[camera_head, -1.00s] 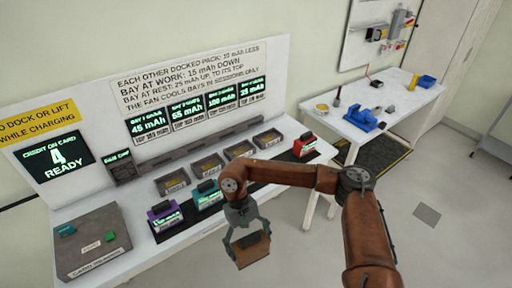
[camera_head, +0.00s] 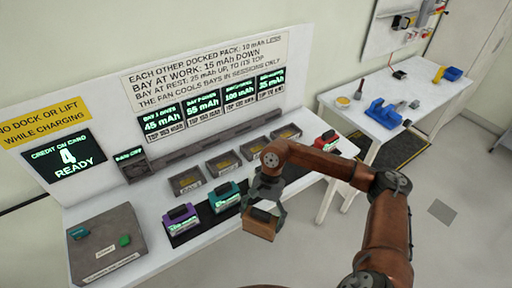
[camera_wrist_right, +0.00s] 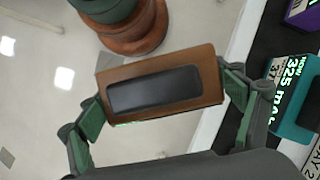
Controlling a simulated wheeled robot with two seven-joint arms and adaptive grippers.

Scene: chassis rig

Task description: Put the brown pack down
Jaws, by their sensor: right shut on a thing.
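The brown pack (camera_head: 259,226) is held in my right gripper (camera_head: 264,212), just off the front edge of the white bench (camera_head: 150,262). The wrist view shows the pack (camera_wrist_right: 160,88) from above, with a dark handle on top and a green finger (camera_wrist_right: 236,105) at each end. Floor shows around it there, and the bench edge is to its right. A purple pack (camera_head: 180,219) and a teal pack (camera_head: 225,196) stand on a dark mat (camera_head: 200,230) on the bench. A red pack (camera_head: 327,140) stands at the mat's far right. My left gripper is not in view.
Several open bays (camera_head: 187,180) stand in a row behind the mat, below lit displays (camera_head: 163,121). A side table (camera_head: 430,98) holds a blue vise (camera_head: 384,113). Part of the mat right of the teal pack shows bare.

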